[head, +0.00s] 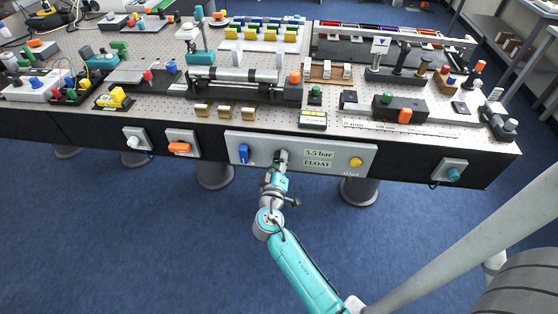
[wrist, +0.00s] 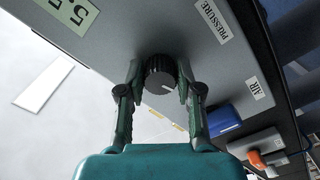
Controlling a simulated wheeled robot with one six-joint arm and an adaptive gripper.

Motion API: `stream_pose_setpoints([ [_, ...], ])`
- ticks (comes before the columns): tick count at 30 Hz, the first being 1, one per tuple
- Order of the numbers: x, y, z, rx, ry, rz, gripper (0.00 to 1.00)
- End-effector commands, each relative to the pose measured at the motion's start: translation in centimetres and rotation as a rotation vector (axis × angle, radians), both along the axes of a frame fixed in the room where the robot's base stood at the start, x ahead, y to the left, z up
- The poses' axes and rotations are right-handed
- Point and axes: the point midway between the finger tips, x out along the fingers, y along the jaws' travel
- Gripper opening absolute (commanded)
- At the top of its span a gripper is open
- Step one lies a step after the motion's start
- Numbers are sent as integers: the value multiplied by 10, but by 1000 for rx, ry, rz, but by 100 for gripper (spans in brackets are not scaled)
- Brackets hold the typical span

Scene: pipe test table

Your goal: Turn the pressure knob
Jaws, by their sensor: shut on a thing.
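The black pressure knob (wrist: 160,73) has a ridged rim and a white pointer line. It sits on a grey panel (wrist: 135,22) next to a "PRESSURE" label (wrist: 213,20). My gripper (wrist: 160,82) has one finger on each side of the knob and is shut on it. In the head view my gripper (head: 281,160) reaches the front panel (head: 240,168) between the blue handle and the display, and hides most of the knob. The display (head: 318,158) reads "5.5 bar" and "FLOAT".
A blue handle (head: 244,153) by an "AIR" label is left of the knob; it also shows in the wrist view (wrist: 222,119). A yellow button (head: 355,162) is at the panel's right. An orange handle (head: 179,148) is farther left. The floor before the table is clear.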

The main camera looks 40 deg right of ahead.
Motion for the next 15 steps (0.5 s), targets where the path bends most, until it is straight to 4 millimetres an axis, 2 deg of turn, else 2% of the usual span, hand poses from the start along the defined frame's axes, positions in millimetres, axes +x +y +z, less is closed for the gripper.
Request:
stream_pose_setpoints([
  [4,0,0,-1,1,1,0,0],
  [5,0,0,-1,1,1,0,37],
  [6,0,0,-1,1,1,0,47],
  [8,0,0,-1,1,1,0,60],
  [15,0,0,0,1,-1,0,60],
])
